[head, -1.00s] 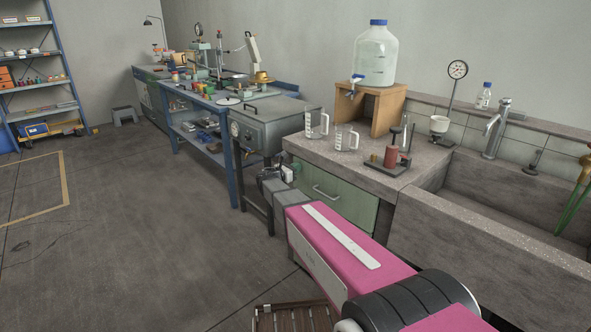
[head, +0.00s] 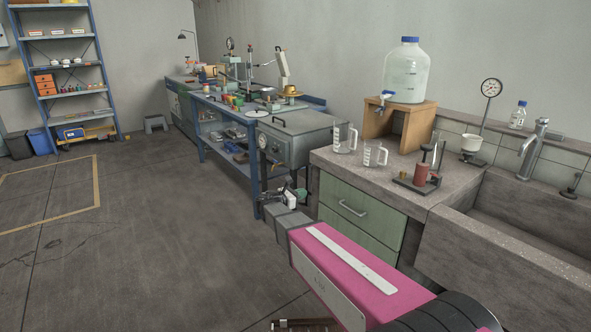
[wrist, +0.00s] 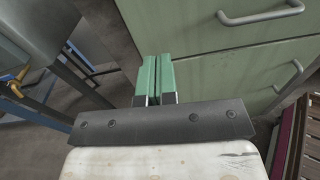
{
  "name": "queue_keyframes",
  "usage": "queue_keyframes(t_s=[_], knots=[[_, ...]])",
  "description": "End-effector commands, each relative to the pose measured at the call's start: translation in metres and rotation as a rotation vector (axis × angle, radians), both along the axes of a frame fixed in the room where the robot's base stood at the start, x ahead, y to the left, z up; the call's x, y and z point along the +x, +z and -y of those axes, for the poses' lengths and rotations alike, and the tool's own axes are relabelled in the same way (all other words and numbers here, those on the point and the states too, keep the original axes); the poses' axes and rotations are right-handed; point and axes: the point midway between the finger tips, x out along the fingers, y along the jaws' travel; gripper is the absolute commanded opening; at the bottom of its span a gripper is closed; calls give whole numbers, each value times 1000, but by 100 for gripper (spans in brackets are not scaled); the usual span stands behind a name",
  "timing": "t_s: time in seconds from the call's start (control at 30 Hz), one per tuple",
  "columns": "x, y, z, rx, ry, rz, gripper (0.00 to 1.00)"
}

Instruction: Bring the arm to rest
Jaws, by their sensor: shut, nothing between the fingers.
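My pink arm reaches forward from the lower right of the head view, with my gripper (head: 294,190) at its far end, in front of the gap between the grey metal box and the bench. In the wrist view my gripper (wrist: 154,80) shows two green fingers side by side, closed together with nothing between them. Behind the fingers is the green drawer front (wrist: 205,45) of the bench, which also shows in the head view (head: 350,205). The fingers appear apart from it, though the exact distance is unclear.
A sink lies at right. The blue workbench (head: 212,140) stands beyond. Open floor (head: 130,240) is at left.

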Motion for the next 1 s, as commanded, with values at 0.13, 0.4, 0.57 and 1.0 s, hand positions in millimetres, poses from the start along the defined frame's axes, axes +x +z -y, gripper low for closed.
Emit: queue_keyframes(t_s=[0.13, 0.4, 0.57, 1.0], knots=[[-30, -21, 41, 214, -94, 53, 0], [-107, -75, 109, 752, -435, 249, 0], [-157, -100, 129, 1048, -714, 400, 0], [-250, -117, 124, 1543, -1513, 773, 0]])
